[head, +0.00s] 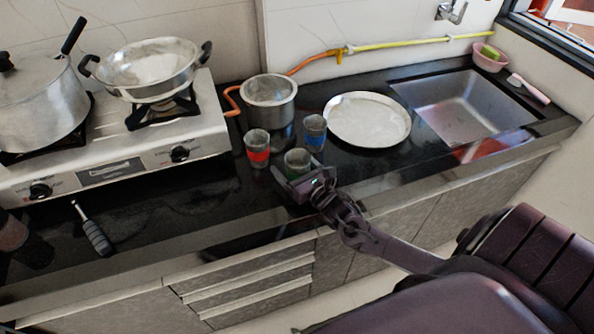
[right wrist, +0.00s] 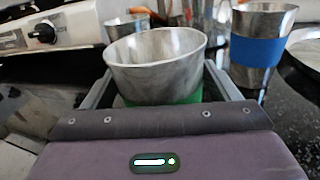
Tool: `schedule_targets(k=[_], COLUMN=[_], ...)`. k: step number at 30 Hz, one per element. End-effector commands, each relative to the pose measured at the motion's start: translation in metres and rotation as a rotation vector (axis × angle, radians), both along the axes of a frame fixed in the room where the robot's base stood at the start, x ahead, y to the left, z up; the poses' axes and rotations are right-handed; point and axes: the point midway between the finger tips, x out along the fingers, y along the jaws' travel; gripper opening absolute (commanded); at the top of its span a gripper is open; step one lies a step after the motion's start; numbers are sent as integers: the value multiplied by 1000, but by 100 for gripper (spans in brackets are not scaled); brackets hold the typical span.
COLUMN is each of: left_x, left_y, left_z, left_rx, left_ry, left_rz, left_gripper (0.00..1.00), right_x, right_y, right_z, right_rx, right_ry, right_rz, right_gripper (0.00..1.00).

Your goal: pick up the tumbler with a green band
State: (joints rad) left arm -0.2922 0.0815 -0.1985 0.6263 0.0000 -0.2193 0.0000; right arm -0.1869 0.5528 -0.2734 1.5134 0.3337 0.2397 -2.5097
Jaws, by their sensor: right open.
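The tumbler with a green band (head: 296,161) stands on the black counter near its front edge. In the right wrist view the green-banded tumbler (right wrist: 156,66) fills the middle, its green band partly hidden behind the gripper body. My right gripper (head: 290,172) is at this tumbler, with its open fingers on either side of it; I cannot tell if they touch it. A tumbler with a red band (head: 257,155) stands to the left. A tumbler with a blue band (head: 314,138) stands behind to the right and shows close by in the right wrist view (right wrist: 258,52).
A metal pot (head: 269,106) and a round steel plate (head: 368,121) stand behind the tumblers. A gas stove (head: 120,150) with two vessels is at left, a sink (head: 458,108) at right. A grey-handled tool (head: 94,234) lies at the front left. The front counter between is clear.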

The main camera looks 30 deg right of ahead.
Motion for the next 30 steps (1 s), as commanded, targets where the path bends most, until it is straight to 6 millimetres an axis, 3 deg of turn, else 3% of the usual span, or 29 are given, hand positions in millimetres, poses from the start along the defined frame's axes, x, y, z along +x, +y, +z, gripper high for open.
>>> schedule_targets(k=[4,15,24,30], left_x=[-8,-13,-12,-10], left_y=[-1,-1,-2,-2], left_z=[-1,-2,-1,0], left_rx=[0,-1,-1,-2], left_ry=[12,20,18,15], left_rz=[1,1,-1,-1], left_gripper=[36,36,36,36], right_x=[-1,-1,-1,-1], right_y=[0,0,0,0], right_z=[0,0,3,23], right_rx=[0,0,-1,-3], right_ry=[1,1,-1,-2], right_rz=[0,0,1,2], right_gripper=[81,33,33,33])
